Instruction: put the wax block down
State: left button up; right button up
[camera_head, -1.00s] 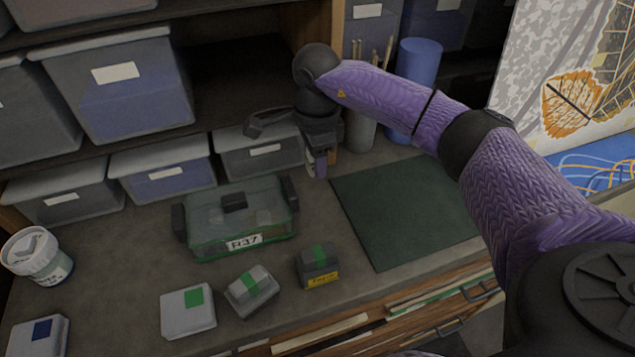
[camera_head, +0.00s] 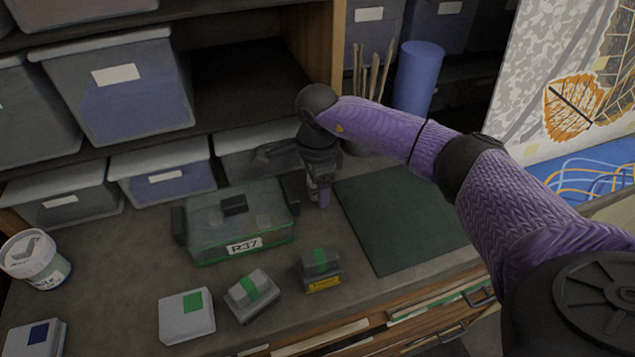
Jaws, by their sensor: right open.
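My right gripper (camera_head: 319,198) hangs fingers down at the right end of the clear green-rimmed box marked R37 (camera_head: 240,222), by the left edge of the dark green mat (camera_head: 405,215). It is open; I make out no block held in it, though the space between the fingers is small and dim. Several small blocks stand in front of the box: a dark one with a green band and yellow label (camera_head: 321,284), a grey one with a green band (camera_head: 252,308), and a pale one with a green patch (camera_head: 187,327). I cannot tell which is the wax block. My left gripper is out of view.
A white jar (camera_head: 35,259) and a block with a blue patch (camera_head: 37,338) are at the left. Lidded grey bins (camera_head: 165,188) line the back below a shelf. A blue cylinder (camera_head: 418,75) stands behind my arm. The green mat is bare.

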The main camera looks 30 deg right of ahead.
jog(key=r, duration=0.6)
jog(key=r+p, duration=0.1)
jog(key=r, duration=0.1)
jog(key=shift+s+d+r, duration=0.1)
jog(key=shift+s+r, duration=0.2)
jog(key=shift+r, duration=0.65)
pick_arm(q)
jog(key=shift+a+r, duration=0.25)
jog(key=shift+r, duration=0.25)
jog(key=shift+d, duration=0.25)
